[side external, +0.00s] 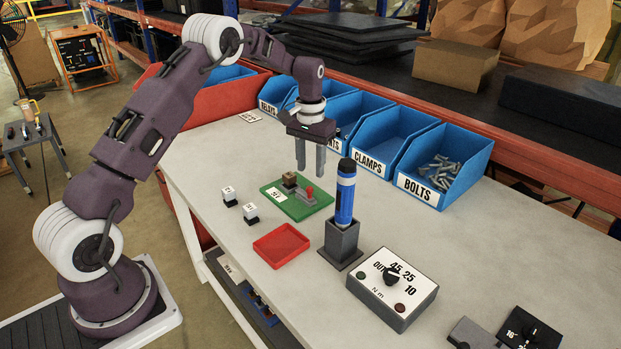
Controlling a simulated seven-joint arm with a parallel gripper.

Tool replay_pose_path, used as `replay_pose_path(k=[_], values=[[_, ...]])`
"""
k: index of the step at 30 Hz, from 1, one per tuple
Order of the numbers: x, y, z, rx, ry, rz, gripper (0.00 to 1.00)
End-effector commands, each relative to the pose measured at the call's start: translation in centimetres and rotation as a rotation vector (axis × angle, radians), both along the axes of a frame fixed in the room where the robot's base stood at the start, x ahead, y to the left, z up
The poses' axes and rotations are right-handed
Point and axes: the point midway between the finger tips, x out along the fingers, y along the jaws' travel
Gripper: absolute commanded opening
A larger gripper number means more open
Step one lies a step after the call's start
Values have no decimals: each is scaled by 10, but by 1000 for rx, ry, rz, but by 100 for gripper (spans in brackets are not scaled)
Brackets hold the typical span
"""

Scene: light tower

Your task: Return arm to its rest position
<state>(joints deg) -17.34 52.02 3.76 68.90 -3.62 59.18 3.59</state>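My gripper (310,172) hangs pointing down above the far side of a green board (308,212). Its two fingers are apart, with nothing visible between them. The board lies on the pale workbench (210,170) and carries a brown block (290,180), a grey part with a red piece (309,192) and a white label. The fingertips appear a little above the board; the exact height is hard to tell. My arm reaches over the bench from its base at the left.
A blue-and-black tool (345,192) stands upright in a grey holder (341,246), right of my gripper. Blue bins (440,165) line the back. A red tray (281,245), two small white-topped blocks (250,213) and a dial box (391,288) are nearer.

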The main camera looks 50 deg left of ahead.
Motion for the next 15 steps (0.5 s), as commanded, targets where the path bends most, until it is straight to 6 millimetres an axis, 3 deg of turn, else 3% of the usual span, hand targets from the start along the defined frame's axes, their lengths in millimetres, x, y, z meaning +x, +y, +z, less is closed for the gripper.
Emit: replay_pose_path(k=[11,13,15], values=[[-1,-1,11,1,-2,-1,39],[-4,-8,28,4,-18,-9,39],[-15,-23,64,11,-54,-28,39]])
